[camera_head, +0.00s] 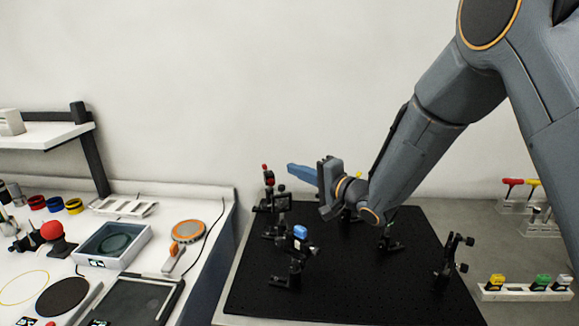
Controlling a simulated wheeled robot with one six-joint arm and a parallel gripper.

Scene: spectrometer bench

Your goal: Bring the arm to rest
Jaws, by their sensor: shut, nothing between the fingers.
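My gripper (304,174) is at the end of my grey arm, which reaches in from the upper right. Its blue fingers point left and look closed, with nothing between them. It is in the air above the back part of the black breadboard (350,308). Below and beside it stand black optic mounts, one with a red top (267,178) just left of the fingertips and one with a blue top (300,232) in front. Part of the mounts behind my wrist is hidden.
Another mount (449,263) stands at the breadboard's right. A white rack (525,292) with yellow and green-topped pieces lies further right. On the left bench are a grey tray (113,245), a red-topped knob (52,232) and an orange disc (188,231). A shelf (48,134) stands behind.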

